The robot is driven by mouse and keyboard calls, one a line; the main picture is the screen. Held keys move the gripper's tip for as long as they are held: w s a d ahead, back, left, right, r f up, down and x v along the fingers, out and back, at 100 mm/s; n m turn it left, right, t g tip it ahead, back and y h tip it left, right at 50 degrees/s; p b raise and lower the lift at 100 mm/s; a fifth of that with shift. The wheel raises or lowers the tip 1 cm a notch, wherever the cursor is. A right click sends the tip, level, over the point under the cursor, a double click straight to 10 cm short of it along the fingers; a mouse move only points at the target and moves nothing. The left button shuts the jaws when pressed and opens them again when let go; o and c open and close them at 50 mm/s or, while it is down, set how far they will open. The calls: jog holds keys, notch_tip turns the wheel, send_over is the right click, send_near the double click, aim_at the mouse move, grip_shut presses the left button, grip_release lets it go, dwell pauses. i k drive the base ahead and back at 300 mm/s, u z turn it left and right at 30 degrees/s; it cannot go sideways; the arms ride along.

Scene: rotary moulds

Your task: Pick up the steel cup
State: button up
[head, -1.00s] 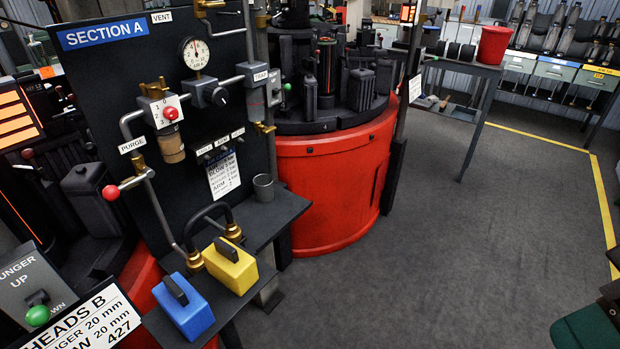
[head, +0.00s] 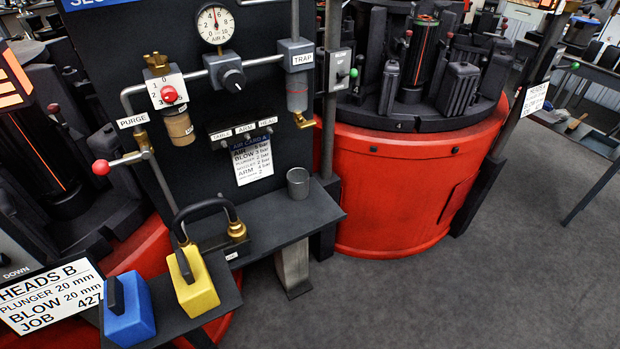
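The steel cup (head: 298,183) is a small grey metal cup. It stands upright on the dark shelf (head: 268,226) at the foot of the black panel, towards the shelf's right end. Its open top faces up and nothing covers it. My gripper is not in view.
A yellow block (head: 196,284) and a blue block (head: 129,312) with black handles sit on a lower ledge to the left. A black hose with brass fittings (head: 237,231) rises left of the cup. A red round machine base (head: 400,190) stands behind right. Grey floor at right is clear.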

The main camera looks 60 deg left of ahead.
aim_at(297, 178)
jog(key=u, duration=0.35)
jog(key=i, duration=0.55)
jog(key=u, duration=1)
jog(key=i, duration=0.35)
jog(key=u, duration=0.35)
